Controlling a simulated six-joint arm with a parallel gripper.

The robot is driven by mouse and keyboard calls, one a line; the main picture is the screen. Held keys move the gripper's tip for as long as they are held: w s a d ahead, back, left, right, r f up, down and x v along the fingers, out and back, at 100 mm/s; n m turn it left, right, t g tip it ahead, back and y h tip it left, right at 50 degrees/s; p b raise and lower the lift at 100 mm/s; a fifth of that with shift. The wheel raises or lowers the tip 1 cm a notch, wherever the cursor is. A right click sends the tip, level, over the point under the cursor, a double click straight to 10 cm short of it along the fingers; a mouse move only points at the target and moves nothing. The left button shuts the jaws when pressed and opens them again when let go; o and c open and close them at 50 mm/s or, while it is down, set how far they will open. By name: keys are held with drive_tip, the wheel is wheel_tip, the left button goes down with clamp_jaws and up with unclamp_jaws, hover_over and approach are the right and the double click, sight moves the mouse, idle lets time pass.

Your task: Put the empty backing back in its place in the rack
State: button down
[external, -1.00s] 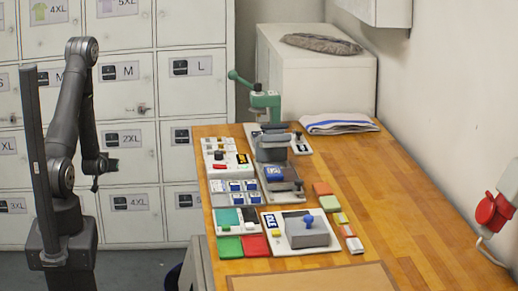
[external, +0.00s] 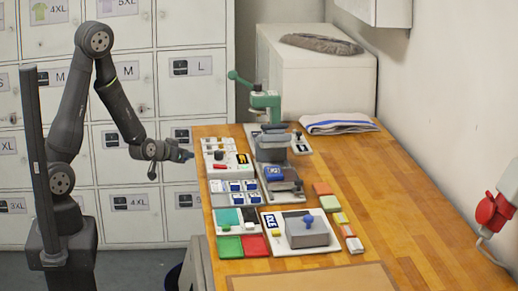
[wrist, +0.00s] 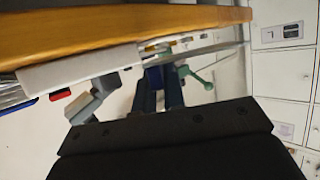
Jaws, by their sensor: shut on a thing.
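My gripper (external: 187,156) is in the air just left of the bench's left edge, level with the trays. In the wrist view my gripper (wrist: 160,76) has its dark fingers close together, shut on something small. I take this to be the empty backing, though its outline is unclear; a thin grey strip shows by the fingertips. In the external view it is too small to make out. A light tray with rows of blue-and-white pieces (external: 235,191) lies on the bench's left side; I cannot tell for sure whether it is the rack.
The wooden bench (external: 390,220) is clear on its right. A green lever press (external: 265,100) stands at the back. A white board with a grey block (external: 307,234), green and red trays (external: 229,247) and several small coloured blocks lie nearby. Lockers stand behind my arm.

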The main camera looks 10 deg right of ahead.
drive_tip(key=s+d+r, duration=0.1)
drive_tip(key=s, duration=0.2)
drive_tip(key=s+d+m+g+h, duration=0.1)
drive_tip(key=s+d, duration=0.1)
drive_tip(key=s, duration=0.1)
drive_tip(key=s+d+r+m, duration=0.1)
drive_tip(key=s, duration=0.1)
drive_tip(key=shift+s+d+r+g+h, duration=0.15)
drive_tip(key=shift+s+r+g+h, duration=0.15)
drive_tip(key=shift+s+r+g, duration=0.1)
drive_tip(key=s+r+g, duration=0.1)
drive_tip(key=s, duration=0.2)
drive_tip(key=s+d+r+m+h, duration=0.1)
drive_tip(key=s, duration=0.3)
drive_tip(key=s+d+m+g, duration=0.1)
drive_tip(key=s, duration=0.3)
drive_tip(key=shift+s+d+r+g, duration=0.2)
drive_tip(key=shift+r+g, duration=0.1)
drive_tip(key=shift+r, duration=0.1)
drive_tip(key=s+a+r+m+g+h, duration=0.1)
drive_tip(key=s+r+m+g, duration=0.15)
drive_tip(key=s, duration=0.75)
drive_tip(key=s+a+r+m+g, duration=0.2)
drive_tip(key=s+g, duration=0.1)
drive_tip(key=s, duration=0.6)
hover_over(224, 206)
drive_tip(key=w, duration=0.1)
drive_tip(key=shift+t, duration=0.25)
wheel_tip(224, 206, down, 7)
drive_tip(key=shift+f, duration=1.95)
